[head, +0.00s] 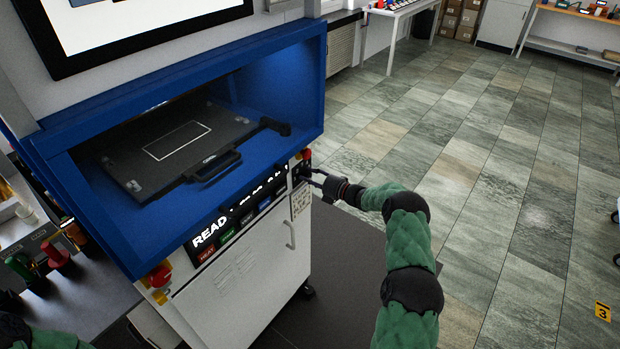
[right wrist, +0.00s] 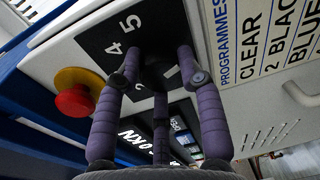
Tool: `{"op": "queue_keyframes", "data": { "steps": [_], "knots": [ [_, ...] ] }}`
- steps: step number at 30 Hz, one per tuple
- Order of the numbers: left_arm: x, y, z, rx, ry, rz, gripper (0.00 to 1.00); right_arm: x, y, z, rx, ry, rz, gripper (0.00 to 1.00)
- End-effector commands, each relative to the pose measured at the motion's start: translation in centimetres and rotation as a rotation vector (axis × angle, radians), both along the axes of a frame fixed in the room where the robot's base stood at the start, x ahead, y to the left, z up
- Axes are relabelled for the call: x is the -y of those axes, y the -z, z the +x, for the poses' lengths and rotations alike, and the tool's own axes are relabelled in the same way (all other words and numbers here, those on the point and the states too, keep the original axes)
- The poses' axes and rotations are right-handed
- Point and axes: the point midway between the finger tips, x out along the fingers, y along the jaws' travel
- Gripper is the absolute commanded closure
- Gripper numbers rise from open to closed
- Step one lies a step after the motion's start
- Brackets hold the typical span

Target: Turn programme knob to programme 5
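The dark programme knob (right wrist: 158,76) sits on a black dial plate (right wrist: 96,42) with white numerals; 5, 4 and 2 can be read in the right wrist view. A white mark shows near the knob's right side; I cannot tell whether it is a pointer or a numeral. My right gripper (right wrist: 158,50) has its purple fingers on either side of the knob, with another finger below it. Whether they press on the knob is not clear. In the head view my right gripper (head: 309,177) is at the press's right front corner. My left gripper is not in view.
A red stop button on a yellow base (right wrist: 74,92) is left of the dial. A white programme list (right wrist: 262,40) is to its right. The blue press housing (head: 290,60) stands above the display strip (head: 215,230). A door handle (head: 291,235) sticks out below.

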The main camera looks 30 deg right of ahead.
Motion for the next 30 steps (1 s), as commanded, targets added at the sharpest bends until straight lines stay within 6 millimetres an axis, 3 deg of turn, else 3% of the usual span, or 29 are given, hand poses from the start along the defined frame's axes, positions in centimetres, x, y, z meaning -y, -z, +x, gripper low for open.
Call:
{"op": "queue_keyframes", "data": {
  "steps": [1,3,16,30],
  "knots": [
    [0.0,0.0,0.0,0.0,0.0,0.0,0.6,0.1,0.1,0.0,-0.002,0.003,0.001,0.5],
    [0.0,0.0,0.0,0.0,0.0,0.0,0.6,0.1,0.1,0.0,-0.002,0.002,0.001,0.39],
    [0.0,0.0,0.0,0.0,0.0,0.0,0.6,0.4,0.0,-0.7,-0.001,0.001,0.0,0.39],
    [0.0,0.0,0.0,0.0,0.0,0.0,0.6,4.0,-0.7,-8.3,-0.001,0.003,-0.001,0.39]
  ]
}}
